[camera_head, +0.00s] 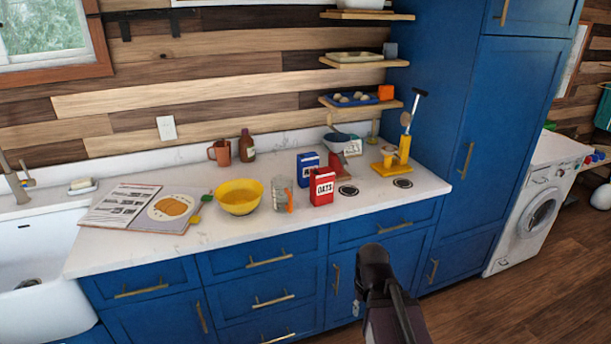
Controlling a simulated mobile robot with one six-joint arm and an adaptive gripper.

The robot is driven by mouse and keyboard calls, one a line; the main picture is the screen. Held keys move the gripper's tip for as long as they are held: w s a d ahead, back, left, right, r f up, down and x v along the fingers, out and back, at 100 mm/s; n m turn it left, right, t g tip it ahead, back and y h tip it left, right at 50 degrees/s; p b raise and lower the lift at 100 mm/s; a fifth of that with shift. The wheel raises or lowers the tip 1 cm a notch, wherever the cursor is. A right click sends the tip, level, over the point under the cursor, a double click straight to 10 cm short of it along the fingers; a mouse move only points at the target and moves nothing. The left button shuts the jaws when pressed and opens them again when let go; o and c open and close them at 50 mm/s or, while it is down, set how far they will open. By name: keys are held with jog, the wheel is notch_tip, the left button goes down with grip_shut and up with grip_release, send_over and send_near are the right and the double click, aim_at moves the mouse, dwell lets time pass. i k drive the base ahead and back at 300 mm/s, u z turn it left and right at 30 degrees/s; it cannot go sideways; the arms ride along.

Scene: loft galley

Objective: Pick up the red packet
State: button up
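The red packet (322,187), with a white label reading OATS, stands upright on the white countertop (270,242). A blue packet (307,168) stands close behind it, to the left. My gripper (374,256) is dark and shows low in the picture, in front of the blue drawers and to the lower right of the red packet. It is clearly apart from the packet. Its fingers cannot be made out, so I cannot tell whether it is open or shut.
A glass jug (281,194) stands just left of the red packet, with a yellow bowl (239,196) beyond. A dark round disc (348,190) lies to its right. A yellow stand (397,158) is farther right. The counter's front strip is clear.

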aim_at(322, 179)
jog(key=u, duration=0.25)
jog(key=i, duration=1)
jog(key=z, duration=0.15)
